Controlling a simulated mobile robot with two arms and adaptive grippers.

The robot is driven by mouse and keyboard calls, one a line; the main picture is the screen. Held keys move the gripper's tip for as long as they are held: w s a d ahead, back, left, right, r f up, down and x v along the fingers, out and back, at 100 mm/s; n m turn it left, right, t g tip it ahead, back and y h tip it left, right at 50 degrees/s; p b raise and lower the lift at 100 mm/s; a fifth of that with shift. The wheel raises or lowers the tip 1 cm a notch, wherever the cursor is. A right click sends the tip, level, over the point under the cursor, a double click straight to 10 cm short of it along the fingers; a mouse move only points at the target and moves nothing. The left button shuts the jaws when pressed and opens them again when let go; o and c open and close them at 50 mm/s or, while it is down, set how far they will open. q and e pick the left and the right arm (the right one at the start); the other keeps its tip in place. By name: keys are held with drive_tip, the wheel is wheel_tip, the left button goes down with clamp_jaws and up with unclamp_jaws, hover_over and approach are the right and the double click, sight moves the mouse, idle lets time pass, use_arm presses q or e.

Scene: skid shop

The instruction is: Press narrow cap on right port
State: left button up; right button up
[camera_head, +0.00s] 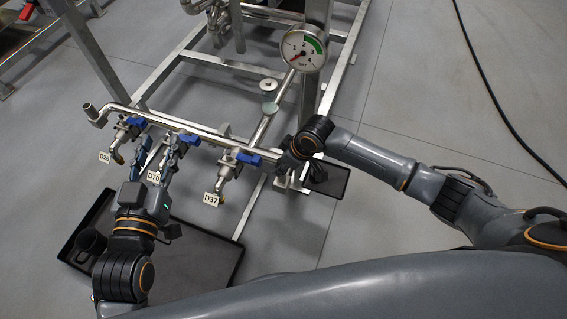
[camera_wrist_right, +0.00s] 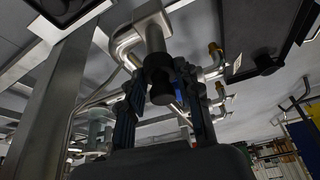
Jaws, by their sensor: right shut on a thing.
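The steel manifold pipe (camera_head: 190,128) runs across the middle of the head view. My right gripper (camera_head: 286,163) is at its right end and largely hides the port there. In the right wrist view, my right gripper (camera_wrist_right: 162,92) is shut on a black round cap (camera_wrist_right: 162,90). The cap is in line with a grey pipe end (camera_wrist_right: 155,38), the right port; I cannot tell whether it is fully seated.
Valves with blue handles (camera_head: 188,138) carry tags D26 (camera_head: 104,157) and D37 (camera_head: 211,199). A pressure gauge (camera_head: 302,48) stands above the pipe. Another small black tray (camera_head: 334,182) is at right. Grey floor at right is mostly clear.

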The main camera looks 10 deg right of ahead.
idle(0.3)
drive_tip(key=o, duration=1.4)
